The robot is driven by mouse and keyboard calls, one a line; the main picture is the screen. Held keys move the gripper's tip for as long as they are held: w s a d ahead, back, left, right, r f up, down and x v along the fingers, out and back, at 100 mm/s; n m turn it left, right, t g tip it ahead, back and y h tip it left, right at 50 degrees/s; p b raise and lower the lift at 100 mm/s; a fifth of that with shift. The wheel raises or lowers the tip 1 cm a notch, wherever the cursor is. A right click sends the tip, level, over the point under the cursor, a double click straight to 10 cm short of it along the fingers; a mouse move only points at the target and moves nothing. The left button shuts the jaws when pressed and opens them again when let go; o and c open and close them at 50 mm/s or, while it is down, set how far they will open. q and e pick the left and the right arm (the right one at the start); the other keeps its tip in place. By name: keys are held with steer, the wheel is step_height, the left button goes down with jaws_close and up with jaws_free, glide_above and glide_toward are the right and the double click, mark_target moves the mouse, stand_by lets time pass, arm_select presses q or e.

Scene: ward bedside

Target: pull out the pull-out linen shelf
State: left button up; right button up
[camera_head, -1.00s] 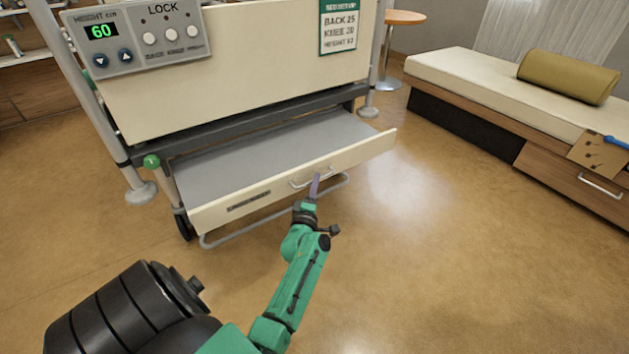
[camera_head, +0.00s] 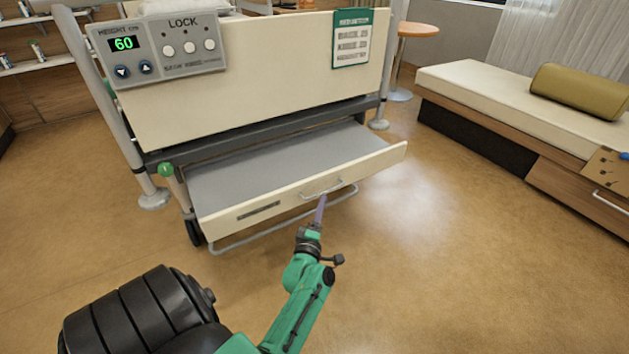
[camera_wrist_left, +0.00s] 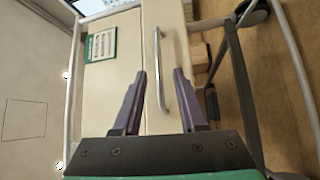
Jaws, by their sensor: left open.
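The pull-out linen shelf (camera_head: 270,170) is a grey tray with a cream front, extended out from under the bed's foot panel. Its metal bar handle (camera_head: 322,189) is on the front; in the left wrist view the handle (camera_wrist_left: 160,70) runs upright between and beyond the fingers. My left gripper (camera_head: 320,207) is just in front of and below the handle. In the left wrist view the left gripper (camera_wrist_left: 158,95) has its two purple fingers apart, with nothing clearly held between them. My right gripper is not in view.
The bed's foot panel (camera_head: 250,75) carries a control box (camera_head: 160,48) reading 60 and a green card (camera_head: 352,38). A metal loop rail (camera_head: 285,226) runs below the shelf. A padded bench (camera_head: 500,95) stands at the right. The floor in front is open.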

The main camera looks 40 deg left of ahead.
arm_select(q)
steer(key=p+v, duration=0.1)
steer(key=v, duration=0.8)
steer(key=shift+s, duration=0.3)
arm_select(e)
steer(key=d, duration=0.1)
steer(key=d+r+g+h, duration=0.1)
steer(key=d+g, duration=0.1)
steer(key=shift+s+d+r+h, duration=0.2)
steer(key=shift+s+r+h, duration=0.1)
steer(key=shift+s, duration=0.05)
arm_select(q)
steer(key=shift+d, duration=0.1)
